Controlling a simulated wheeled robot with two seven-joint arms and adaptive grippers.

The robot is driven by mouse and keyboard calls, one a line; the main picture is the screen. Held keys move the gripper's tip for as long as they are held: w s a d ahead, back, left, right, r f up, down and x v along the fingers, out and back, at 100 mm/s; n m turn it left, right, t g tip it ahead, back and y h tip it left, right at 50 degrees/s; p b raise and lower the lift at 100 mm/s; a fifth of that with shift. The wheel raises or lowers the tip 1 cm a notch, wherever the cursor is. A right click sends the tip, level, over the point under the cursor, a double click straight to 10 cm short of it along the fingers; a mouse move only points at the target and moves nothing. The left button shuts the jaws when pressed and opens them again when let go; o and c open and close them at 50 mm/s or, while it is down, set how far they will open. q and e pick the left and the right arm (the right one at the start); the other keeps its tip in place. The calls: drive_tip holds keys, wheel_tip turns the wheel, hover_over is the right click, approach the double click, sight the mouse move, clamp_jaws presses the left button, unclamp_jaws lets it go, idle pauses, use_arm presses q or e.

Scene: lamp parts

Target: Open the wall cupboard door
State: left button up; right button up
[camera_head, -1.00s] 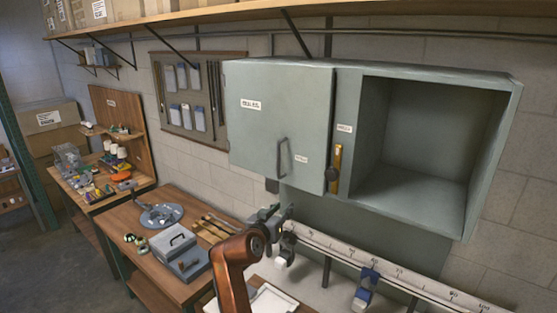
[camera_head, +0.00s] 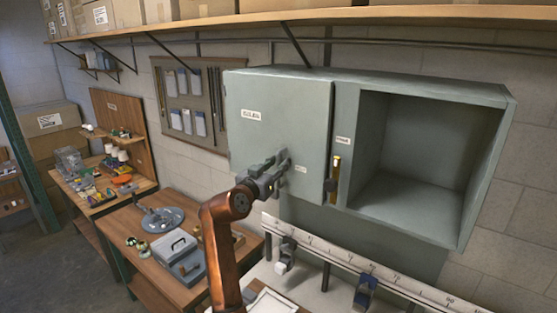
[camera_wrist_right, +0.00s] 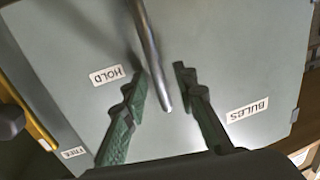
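The grey-green wall cupboard has a flat door (camera_head: 285,110) on its left half, and the door is shut. My right gripper (camera_head: 282,163) is in front of the door, over the place of the handle, and hides most of it. In the right wrist view the dark bar handle (camera_wrist_right: 150,50) runs between the two green fingers of the right gripper (camera_wrist_right: 160,88). The fingers are open, with a gap on each side of the handle. A yellow strip with a black knob (camera_head: 333,180) sits beside the door's right edge. My left gripper is not in view.
An open, empty compartment (camera_head: 415,150) makes up the cupboard's right half. A white rail (camera_head: 350,260) with clamps runs below the cupboard. A workbench with a grey box (camera_head: 175,245) stands at lower left. A wooden shelf (camera_head: 350,14) runs above.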

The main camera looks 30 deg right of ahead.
drive_tip(key=shift+w+d, duration=0.2)
drive_tip(key=shift+c, duration=0.6)
clamp_jaws()
